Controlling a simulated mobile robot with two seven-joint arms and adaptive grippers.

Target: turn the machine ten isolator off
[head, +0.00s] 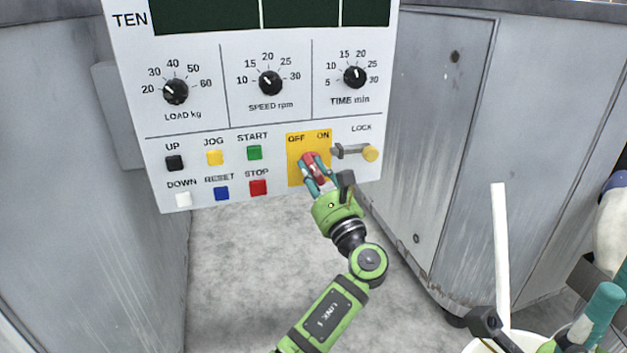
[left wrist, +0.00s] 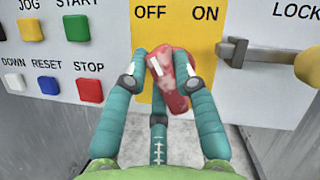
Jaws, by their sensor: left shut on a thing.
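The isolator is a red handle (head: 313,166) on a yellow plate (head: 295,174) marked OFF at upper left and ON at upper right, on the white panel labelled TEN. My left gripper (head: 315,174) is shut on the red handle, with teal fingers on both sides of it. In the left wrist view the handle (left wrist: 176,98) tilts, its upper end leaning left, toward the OFF side. The fingers hide part of it. A grey lock bar with a yellow knob (head: 370,153) sits right of the plate. My right gripper (head: 545,315) is partly in view at the bottom right.
Several coloured push buttons, including a red STOP button (head: 258,187), lie left of the yellow plate. Three black dials, one for load (head: 175,91), are above. Grey cabinets (head: 440,150) flank the panel. A white stick (head: 500,240) stands in a pale tub at lower right.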

